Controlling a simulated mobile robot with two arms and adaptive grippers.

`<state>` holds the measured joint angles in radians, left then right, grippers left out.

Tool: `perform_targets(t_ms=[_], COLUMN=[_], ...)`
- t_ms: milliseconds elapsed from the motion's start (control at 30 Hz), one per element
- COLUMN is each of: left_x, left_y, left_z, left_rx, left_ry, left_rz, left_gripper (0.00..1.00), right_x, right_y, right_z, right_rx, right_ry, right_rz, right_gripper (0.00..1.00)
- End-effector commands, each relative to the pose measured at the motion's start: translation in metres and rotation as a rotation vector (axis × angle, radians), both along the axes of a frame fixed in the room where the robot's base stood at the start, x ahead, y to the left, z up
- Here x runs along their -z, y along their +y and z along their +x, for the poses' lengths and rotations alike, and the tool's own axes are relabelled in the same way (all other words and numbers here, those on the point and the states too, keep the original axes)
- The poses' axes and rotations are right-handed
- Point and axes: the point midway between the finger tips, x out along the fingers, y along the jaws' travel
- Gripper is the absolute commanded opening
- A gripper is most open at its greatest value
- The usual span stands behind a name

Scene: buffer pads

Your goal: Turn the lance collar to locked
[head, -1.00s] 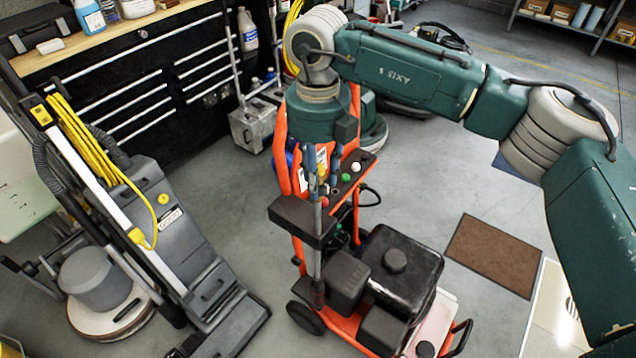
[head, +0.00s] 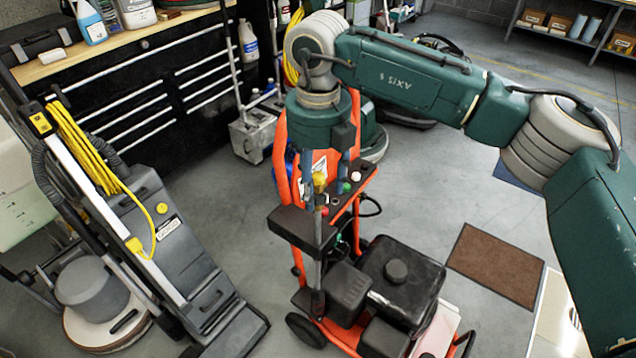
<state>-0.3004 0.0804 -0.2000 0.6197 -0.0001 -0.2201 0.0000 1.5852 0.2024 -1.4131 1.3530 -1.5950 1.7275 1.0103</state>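The pressure washer (head: 398,262) has an orange frame and a black engine. A thin grey lance (head: 318,250) stands upright at its front, beside a dark holder block (head: 295,228). A small yellow part (head: 320,181) shows near the lance's upper end; I cannot tell whether it is the collar, and no lock marking is readable. My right gripper (head: 325,178) points down from above, over the lance's top. Its two bluish fingers appear apart, one on each side of the yellow part, and contact is not clear. My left gripper is out of view.
Coloured knobs (head: 355,176) sit on the washer's panel close to my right fingers. A grey floor machine (head: 165,240) with a yellow cord stands at left. A black drawer cabinet (head: 150,85) is behind. A brown mat (head: 495,265) lies on clear floor at right.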

Motion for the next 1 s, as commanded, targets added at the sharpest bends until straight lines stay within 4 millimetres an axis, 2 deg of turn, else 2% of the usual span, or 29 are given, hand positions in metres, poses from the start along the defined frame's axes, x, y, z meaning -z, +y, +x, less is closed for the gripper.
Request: perform_targets(t_ms=[267, 367, 700, 833, 1000], left_x=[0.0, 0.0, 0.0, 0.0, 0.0], left_y=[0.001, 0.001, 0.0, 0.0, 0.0], left_z=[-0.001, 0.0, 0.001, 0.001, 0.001], left_rx=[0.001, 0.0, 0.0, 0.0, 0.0], left_ry=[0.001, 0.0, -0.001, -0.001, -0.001], left_rz=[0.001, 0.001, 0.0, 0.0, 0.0], left_gripper=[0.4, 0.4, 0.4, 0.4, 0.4], right_x=[-0.005, -0.019, -0.09, -0.108, -0.119], right_y=[0.0, 0.0, 0.0, 0.0, 0.0], right_z=[-0.001, 0.0, 0.0, 0.0, -0.001], right_rx=[-0.002, -0.002, 0.0, 0.001, -0.002], right_ry=[0.002, -0.001, -0.002, -0.001, 0.002], right_rz=[-0.001, -0.001, 0.0, 0.0, 0.0], right_gripper=[0.51, 0.51, 0.51, 0.51, 0.51])
